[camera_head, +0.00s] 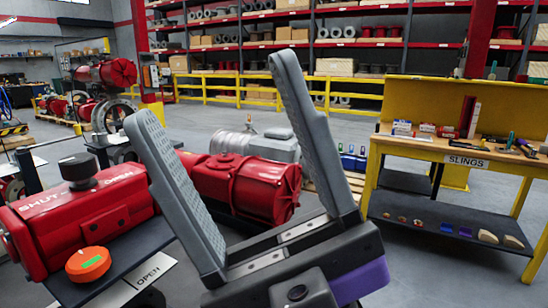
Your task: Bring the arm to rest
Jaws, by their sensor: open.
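My gripper (223,140) fills the middle foreground of the head view. Its two long grey ridged fingers are spread wide apart and nothing is between them. Its dark body (300,268) with a purple part is at the bottom centre.
A yellow workbench (455,158) labelled SLINGS, with tools and boxes on it, stands at the right. A yellow railing (222,92) and loaded shelves (340,44) are at the back. More red equipment (105,75) stands at the far left. Grey floor is clear between bench and railing.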

